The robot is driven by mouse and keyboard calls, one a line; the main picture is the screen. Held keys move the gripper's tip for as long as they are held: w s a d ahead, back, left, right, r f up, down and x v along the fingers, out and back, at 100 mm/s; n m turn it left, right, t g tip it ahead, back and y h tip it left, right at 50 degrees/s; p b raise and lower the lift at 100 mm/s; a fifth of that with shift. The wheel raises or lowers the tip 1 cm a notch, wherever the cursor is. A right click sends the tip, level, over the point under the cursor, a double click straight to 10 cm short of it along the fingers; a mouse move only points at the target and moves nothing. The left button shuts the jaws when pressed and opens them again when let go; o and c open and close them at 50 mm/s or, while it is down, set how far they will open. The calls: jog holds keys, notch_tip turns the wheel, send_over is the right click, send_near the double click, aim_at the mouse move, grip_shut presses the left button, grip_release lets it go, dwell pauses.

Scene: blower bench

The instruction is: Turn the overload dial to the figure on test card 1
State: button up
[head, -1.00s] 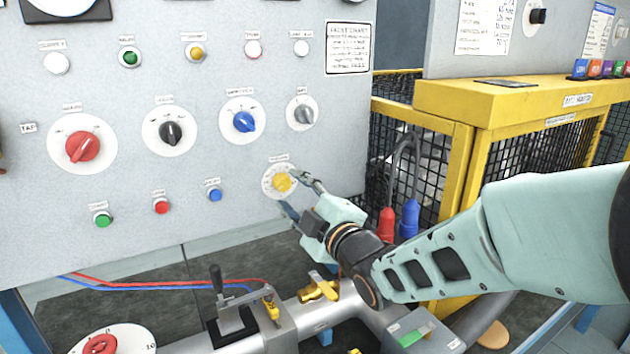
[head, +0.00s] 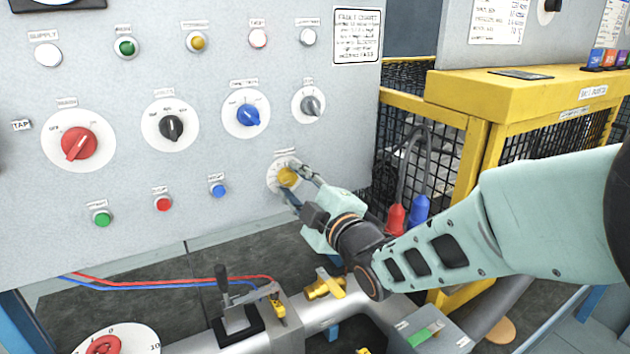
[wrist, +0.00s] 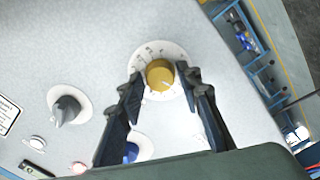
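The yellow knob (head: 288,176) sits on a small white scale plate low on the right of the grey panel; I take it for the overload dial, its label being too blurred to read. It also shows in the wrist view (wrist: 160,77), with a white pointer mark toward the lower right. My gripper (head: 298,182) is at this knob. In the wrist view my gripper (wrist: 164,82) is open, with one finger on each side of the knob and gaps visible. White cards (head: 497,20) hang at the upper right; their figures and numbers are unreadable here.
A red knob (head: 78,146), black knob (head: 172,127), blue knob (head: 248,115) and grey knob (head: 311,104) sit above. A blue button (head: 218,190) is left of the dial. A pipe with a brass valve (head: 325,287) runs below; a yellow mesh guard (head: 460,175) stands right.

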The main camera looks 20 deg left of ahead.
grip_shut()
